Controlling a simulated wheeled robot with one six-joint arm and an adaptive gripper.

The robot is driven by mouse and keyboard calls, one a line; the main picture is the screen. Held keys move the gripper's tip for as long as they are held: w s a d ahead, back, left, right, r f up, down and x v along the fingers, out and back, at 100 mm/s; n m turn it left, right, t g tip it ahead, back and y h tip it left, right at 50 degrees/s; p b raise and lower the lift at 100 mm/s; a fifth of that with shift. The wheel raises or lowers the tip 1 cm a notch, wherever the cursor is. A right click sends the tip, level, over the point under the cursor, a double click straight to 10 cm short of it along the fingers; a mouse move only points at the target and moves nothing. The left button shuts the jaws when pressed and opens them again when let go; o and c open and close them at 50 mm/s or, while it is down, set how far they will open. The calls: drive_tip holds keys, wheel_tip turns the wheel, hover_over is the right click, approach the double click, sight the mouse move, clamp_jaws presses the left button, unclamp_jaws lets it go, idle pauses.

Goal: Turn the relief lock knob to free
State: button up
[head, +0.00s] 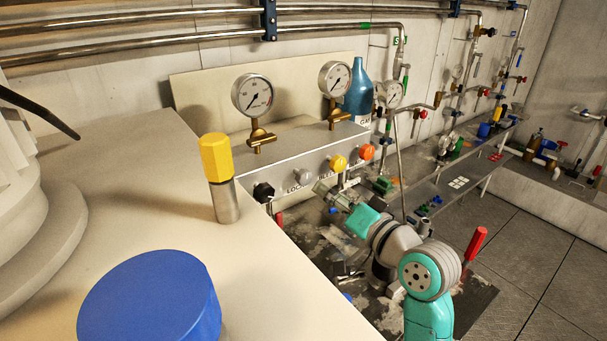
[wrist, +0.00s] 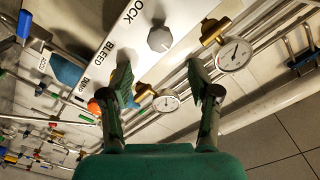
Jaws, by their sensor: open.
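The grey knob (head: 304,174) sits on the sloped front of the pale panel, beside lettering that starts "LOC". In the wrist view the same grey knob (wrist: 160,38) is next to lettering ending "OCK", and a faint ridge shows on its face. Its exact turn position is hard to read. My gripper (head: 322,188) is in front of the panel, just right of and below the grey knob in the head view. In the wrist view my gripper (wrist: 160,72) has its two fingers spread wide, with the knob beyond the gap, apart from both fingers. It holds nothing.
A black knob (head: 263,192) is left of the grey one; a yellow knob (head: 338,162) and an orange knob (head: 366,151) are to its right. Two gauges (head: 253,95) on brass fittings stand above the panel. A yellow-capped post (head: 216,157) and blue cylinder (head: 150,298) are nearer.

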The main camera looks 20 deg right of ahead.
sight(308, 178)
drive_tip(key=x, duration=0.9)
drive_tip(key=shift+w+a, duration=0.1)
drive_tip(key=shift+w, duration=0.1)
clamp_jaws()
